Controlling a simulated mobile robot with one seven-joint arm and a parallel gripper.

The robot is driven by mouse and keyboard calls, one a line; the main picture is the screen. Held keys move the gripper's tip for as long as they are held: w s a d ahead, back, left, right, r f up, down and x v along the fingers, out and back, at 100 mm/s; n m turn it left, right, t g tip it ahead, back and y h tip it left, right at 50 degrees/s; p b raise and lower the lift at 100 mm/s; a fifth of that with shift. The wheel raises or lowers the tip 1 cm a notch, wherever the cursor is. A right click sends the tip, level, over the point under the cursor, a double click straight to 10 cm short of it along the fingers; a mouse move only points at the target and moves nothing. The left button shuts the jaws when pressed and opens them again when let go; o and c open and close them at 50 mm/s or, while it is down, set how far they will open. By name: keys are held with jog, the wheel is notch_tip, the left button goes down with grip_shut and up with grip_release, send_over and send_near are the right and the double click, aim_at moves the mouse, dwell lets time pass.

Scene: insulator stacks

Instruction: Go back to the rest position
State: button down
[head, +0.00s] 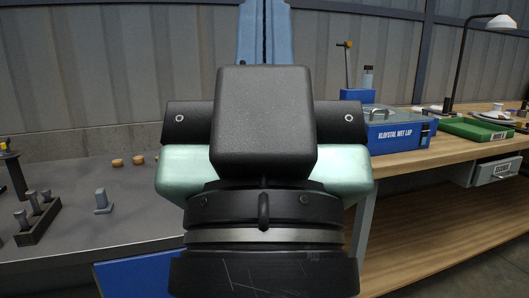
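The black and pale-green end of my arm, with my gripper (263,125), fills the middle of the head view. It is seen close up and hides much of what lies behind it. I cannot make out its fingertips, so I cannot tell whether it is open or shut or whether it holds anything.
A grey bench (95,225) on the left carries a dark rack (36,220) with grey pegs, a loose grey piece (103,202) and small tan pieces. A wooden bench (435,162) on the right carries a blue box (397,133), a green tray (470,129) and a lamp (483,18).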

notch_tip(320, 180, up, 31)
jog(key=p, duration=2.8)
jog(key=shift+p, duration=0.35)
